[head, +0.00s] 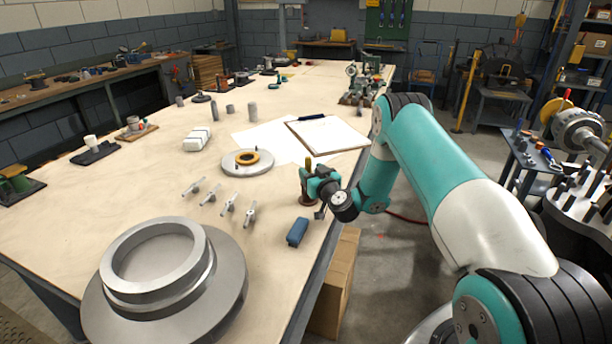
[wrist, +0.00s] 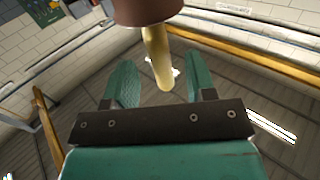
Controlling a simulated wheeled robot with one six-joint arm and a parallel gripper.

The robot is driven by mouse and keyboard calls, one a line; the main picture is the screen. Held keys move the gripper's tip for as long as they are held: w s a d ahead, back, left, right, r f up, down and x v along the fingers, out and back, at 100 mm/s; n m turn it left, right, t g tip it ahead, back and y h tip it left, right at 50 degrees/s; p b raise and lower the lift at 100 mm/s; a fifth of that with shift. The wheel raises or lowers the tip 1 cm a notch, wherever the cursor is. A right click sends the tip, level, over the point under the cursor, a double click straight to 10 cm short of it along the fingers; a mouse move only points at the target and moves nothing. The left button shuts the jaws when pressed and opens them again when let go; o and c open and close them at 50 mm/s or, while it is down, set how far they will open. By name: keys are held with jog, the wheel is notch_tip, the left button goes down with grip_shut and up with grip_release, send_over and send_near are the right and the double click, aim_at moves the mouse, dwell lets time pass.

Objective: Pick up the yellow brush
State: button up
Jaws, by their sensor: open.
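The yellow brush (head: 309,162) stands upright near the right edge of the table; its yellow top shows above my gripper and its round brown base (head: 308,200) below. My gripper (head: 309,180) is at the brush and hides its middle in the head view. In the wrist view, the yellow handle (wrist: 156,58) reaches between the two green fingers of my gripper (wrist: 161,64), with a gap on both sides. The brown base (wrist: 147,9) is cut off at the top of that view. The gripper is open and holds nothing.
A blue block (head: 297,232) lies in front of the gripper, near the table edge (head: 318,262). Several small metal fittings (head: 229,205) and a disc with an orange ring (head: 246,165) lie to the left. A large metal flange (head: 230,285) sits at front left. A clipboard (head: 330,134) lies behind.

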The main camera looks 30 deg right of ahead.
jog(key=w+p, duration=0.2)
jog(key=w, duration=0.1)
jog(key=shift+d+r, duration=0.1)
jog(key=shift+r, duration=0.1)
jog(key=shift+w+d+f, duration=0.1)
jog(key=shift+w+f, duration=0.05)
jog(key=shift+w, duration=0.5)
grip_shut()
